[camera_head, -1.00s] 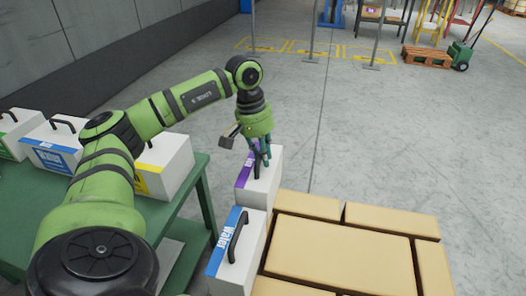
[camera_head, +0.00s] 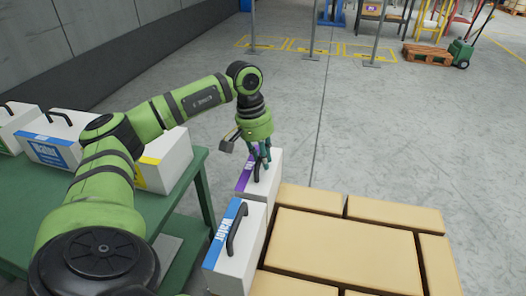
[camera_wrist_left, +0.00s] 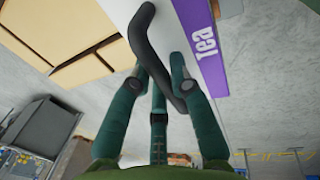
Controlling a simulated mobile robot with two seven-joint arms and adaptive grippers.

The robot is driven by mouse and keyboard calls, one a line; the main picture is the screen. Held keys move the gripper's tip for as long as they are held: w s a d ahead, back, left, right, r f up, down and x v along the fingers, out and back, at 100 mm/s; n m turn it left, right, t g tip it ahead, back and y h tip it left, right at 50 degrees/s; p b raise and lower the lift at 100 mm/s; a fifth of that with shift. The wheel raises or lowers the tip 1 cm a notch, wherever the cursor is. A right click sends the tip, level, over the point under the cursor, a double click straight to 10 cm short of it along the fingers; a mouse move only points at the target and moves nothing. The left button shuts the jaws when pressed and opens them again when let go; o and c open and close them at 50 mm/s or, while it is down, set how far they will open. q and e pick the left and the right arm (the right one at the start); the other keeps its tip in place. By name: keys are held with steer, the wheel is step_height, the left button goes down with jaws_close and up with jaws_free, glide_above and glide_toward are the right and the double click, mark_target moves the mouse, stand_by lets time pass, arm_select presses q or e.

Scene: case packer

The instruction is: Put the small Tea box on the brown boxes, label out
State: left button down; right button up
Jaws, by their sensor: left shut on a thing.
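The small Tea box (camera_head: 267,184) is white with a purple label strip and a dark handle, at the far left edge of the brown boxes (camera_head: 345,245). Its purple label faces left, away from the brown boxes. My left gripper (camera_head: 262,165) is shut on its handle from above. In the left wrist view, the fingers (camera_wrist_left: 160,95) close around the dark handle beside the purple label reading "Tea" (camera_wrist_left: 204,45). Whether the Tea box's underside touches a brown box is hidden. My right gripper is not in view.
A white Water box (camera_head: 240,262) with a blue label stands just nearer than the Tea box, along the same edge. A green table (camera_head: 100,235) on the left bears several white handled boxes.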

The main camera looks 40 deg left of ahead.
arm_select(q)
steer(key=shift+f, duration=0.25)
stand_by(0.4)
steer(key=c, duration=1.1)
jaws_free()
steer(key=shift+o, duration=0.2)
steer(key=shift+f, duration=0.1)
step_height(320, 180, up, 12)
steer(key=s+a, duration=0.1)
steer(key=a, duration=0.1)
